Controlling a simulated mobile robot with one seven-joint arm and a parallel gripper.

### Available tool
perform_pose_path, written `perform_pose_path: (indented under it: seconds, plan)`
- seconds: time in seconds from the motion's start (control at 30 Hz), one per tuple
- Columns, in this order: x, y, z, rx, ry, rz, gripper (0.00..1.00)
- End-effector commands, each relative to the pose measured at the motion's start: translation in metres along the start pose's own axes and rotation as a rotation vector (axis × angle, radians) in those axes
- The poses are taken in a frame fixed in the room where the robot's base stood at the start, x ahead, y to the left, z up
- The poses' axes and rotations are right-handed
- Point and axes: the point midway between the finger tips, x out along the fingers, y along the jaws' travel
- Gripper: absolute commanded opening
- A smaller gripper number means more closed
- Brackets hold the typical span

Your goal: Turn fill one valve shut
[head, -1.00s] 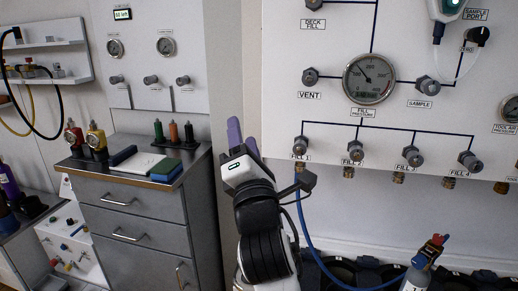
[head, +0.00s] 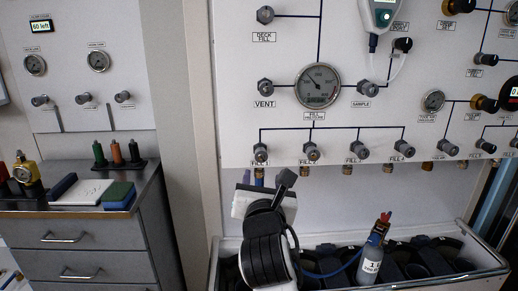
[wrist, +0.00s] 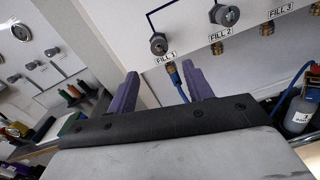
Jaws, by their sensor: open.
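The fill one valve is a small round metal knob (head: 261,153) above the FILL 1 label at the left end of the fill row. In the wrist view the knob (wrist: 158,45) is beyond the purple fingers, above the gap between them. My gripper (wrist: 158,85) is open and empty, its fingers spread apart and clear of the knob. In the head view my wrist hides most of the gripper, just below the knob. A blue hose (wrist: 176,82) hangs from the fitting under FILL 1, between the fingers in the wrist view.
The neighbouring FILL 2 knob (head: 312,151) is close on the right. A pressure gauge (head: 318,86) and VENT knob (head: 265,87) are above. A labelled cylinder (head: 371,262) stands in a rack below the panel. A drawer cabinet (head: 75,238) is at left.

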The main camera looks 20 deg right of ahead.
Motion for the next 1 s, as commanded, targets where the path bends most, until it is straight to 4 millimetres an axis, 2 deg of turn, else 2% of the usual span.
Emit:
perform_pose_path:
  seconds: [0.03,0.2,0.5,0.7,0.83,1.0]
  plan:
    - [0.004,0.001,0.006,0.003,0.005,-0.001,0.51]
    - [0.013,0.002,0.005,0.002,0.003,-0.002,0.51]
    - [0.079,0.002,0.002,-0.001,0.001,0.0,0.51]
    - [0.11,0.002,0.001,0.0,0.0,0.0,0.51]
    - [0.12,0.002,0.0,0.0,-0.001,0.0,0.51]
    - [0.123,0.001,0.0,0.0,-0.002,0.0,0.51]
